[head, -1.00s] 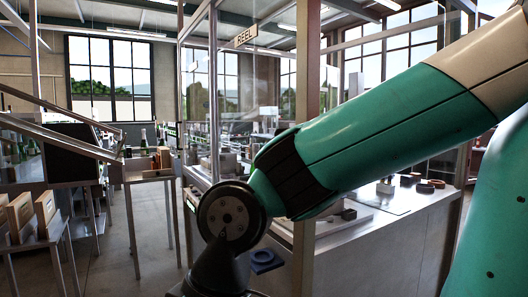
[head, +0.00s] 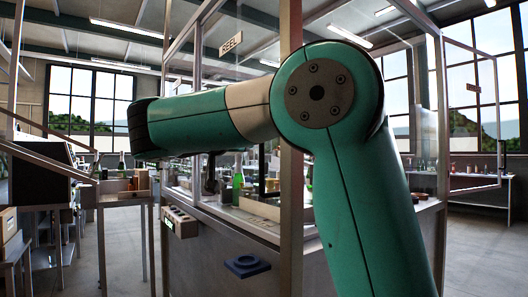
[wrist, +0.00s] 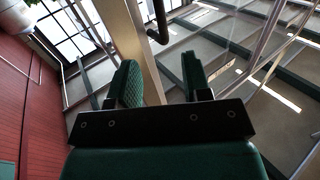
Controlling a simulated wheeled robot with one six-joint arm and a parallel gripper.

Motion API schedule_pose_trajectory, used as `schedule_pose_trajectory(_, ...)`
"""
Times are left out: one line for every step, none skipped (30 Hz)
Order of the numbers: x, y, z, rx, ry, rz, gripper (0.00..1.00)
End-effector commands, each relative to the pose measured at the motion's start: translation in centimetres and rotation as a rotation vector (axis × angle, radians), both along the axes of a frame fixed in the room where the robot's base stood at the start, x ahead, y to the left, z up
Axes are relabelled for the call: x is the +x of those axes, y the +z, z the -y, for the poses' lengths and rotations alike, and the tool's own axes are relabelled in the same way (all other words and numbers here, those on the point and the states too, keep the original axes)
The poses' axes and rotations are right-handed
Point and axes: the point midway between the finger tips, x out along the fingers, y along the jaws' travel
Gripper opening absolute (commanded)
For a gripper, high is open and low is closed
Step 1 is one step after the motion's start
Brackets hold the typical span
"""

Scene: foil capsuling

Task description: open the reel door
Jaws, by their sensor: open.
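The REEL sign (head: 231,43) hangs on the top rail of a glass-walled enclosure in the head view. A framed clear panel is below it, largely covered by my green arm; I cannot tell whether it is shut. In the wrist view my gripper (wrist: 157,75) is open and empty, with two green pads apart. A dark curved bar (wrist: 160,22), which looks like a handle, shows beyond the fingertips beside a pale post (wrist: 131,35). The bar is not between the pads. My gripper is not clearly visible in the head view.
A framed glass panel (head: 473,130) with a small sign stands out at the right. A small table (head: 122,197) with bottles stands left. Floor is open at right.

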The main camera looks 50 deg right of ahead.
Motion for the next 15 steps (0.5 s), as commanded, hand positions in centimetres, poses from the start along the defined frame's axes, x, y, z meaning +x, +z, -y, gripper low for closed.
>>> schedule_pose_trajectory(0.0, 0.5, 0.1, -0.003, -0.004, 0.000, 0.44)
schedule_pose_trajectory(0.1, 0.6, 0.2, -0.004, -0.004, 0.000, 0.44)
schedule_pose_trajectory(0.2, 0.8, 0.2, -0.005, -0.004, -0.001, 0.44)
schedule_pose_trajectory(0.3, 0.9, 0.3, -0.006, -0.004, -0.002, 0.44)
schedule_pose_trajectory(0.4, 0.9, 0.4, -0.006, -0.005, -0.003, 0.44)
schedule_pose_trajectory(0.5, 1.0, 0.5, -0.007, -0.005, -0.004, 0.44)
schedule_pose_trajectory(0.6, 1.1, 0.7, -0.008, -0.005, -0.004, 0.44)
schedule_pose_trajectory(0.7, 1.1, 0.8, -0.008, -0.006, -0.005, 0.44)
schedule_pose_trajectory(0.8, 1.1, 0.9, -0.009, -0.005, -0.004, 0.44)
schedule_pose_trajectory(0.8, 1.1, 1.0, -0.009, -0.005, -0.005, 0.44)
schedule_pose_trajectory(0.9, 1.1, 1.1, -0.010, -0.005, -0.004, 0.44)
schedule_pose_trajectory(1.0, 1.1, 1.3, -0.010, -0.005, -0.004, 0.44)
schedule_pose_trajectory(1.0, 1.1, 1.4, -0.009, -0.005, -0.005, 0.44)
schedule_pose_trajectory(1.0, 1.0, 1.5, -0.009, -0.006, -0.005, 0.44)
schedule_pose_trajectory(1.0, 1.0, 1.7, -0.008, -0.006, -0.004, 0.44)
